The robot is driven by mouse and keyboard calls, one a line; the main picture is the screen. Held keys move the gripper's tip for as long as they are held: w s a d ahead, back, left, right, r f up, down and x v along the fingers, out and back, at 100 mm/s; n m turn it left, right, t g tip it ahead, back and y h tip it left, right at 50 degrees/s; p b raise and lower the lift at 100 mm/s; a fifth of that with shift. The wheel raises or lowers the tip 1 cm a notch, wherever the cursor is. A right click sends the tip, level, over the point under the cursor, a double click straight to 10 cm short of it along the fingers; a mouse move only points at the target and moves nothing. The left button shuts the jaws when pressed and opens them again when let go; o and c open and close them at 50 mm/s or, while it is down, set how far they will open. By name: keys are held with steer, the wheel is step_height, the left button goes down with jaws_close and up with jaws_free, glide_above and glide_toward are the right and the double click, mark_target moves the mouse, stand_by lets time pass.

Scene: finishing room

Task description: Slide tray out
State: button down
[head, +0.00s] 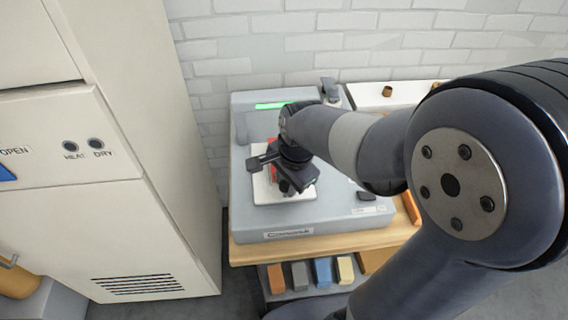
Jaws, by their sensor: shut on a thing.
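A flat white tray (267,193) lies on top of the grey machine (340,205). My gripper (274,177) is directly over the tray, pointing down. It is shut, seemingly on the tray; its fingers hide the exact place of contact. My arm covers the right part of the view.
The machine stands on a wooden bench (246,254) with colored blocks (322,271) on a shelf below. A tall cream cabinet (150,220) is on the left. A brick wall is behind. A white tray-like box (410,96) with small brown pieces stands at the back right.

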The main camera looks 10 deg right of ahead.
steer(key=shift+s, duration=2.55)
steer(key=c, duration=1.1)
jaws_free()
steer(key=shift+s, duration=0.15)
steer(key=shift+r, duration=0.3)
step_height(320, 180, up, 10)
steer(key=s+d+p, duration=0.1)
steer(key=shift+s, duration=0.3)
